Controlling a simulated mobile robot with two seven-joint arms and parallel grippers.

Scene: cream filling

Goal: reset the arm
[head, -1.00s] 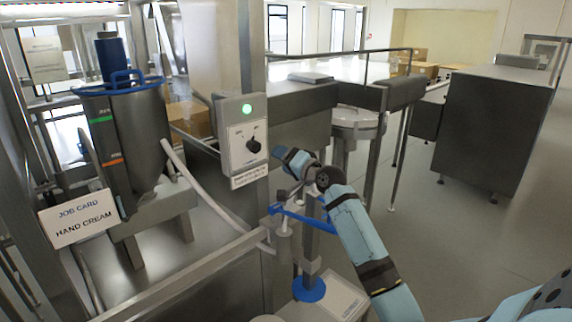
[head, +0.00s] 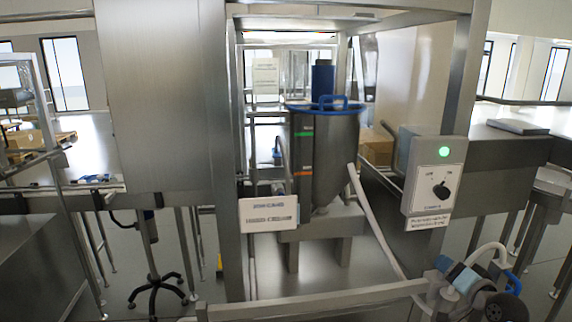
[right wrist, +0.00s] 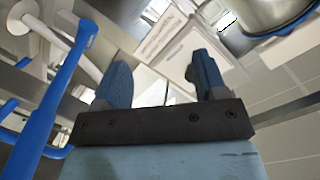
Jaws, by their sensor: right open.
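My right gripper (head: 452,277) is at the lower right of the head view, below the control box (head: 434,180) with its green light and black knob. In the right wrist view its two blue fingers (right wrist: 160,85) stand apart with nothing between them. A blue bar (right wrist: 60,95) lies left of the fingers there, apart from them as far as I can tell. The control box's underside and label (right wrist: 165,35) show beyond the fingertips. My left gripper is not in view.
A steel hopper (head: 335,160) with a blue rim stands inside the frame at the middle. A job card (head: 268,214) hangs in front of it. A rail (head: 320,299) crosses low in front. A wheeled stool base (head: 155,290) stands at the lower left.

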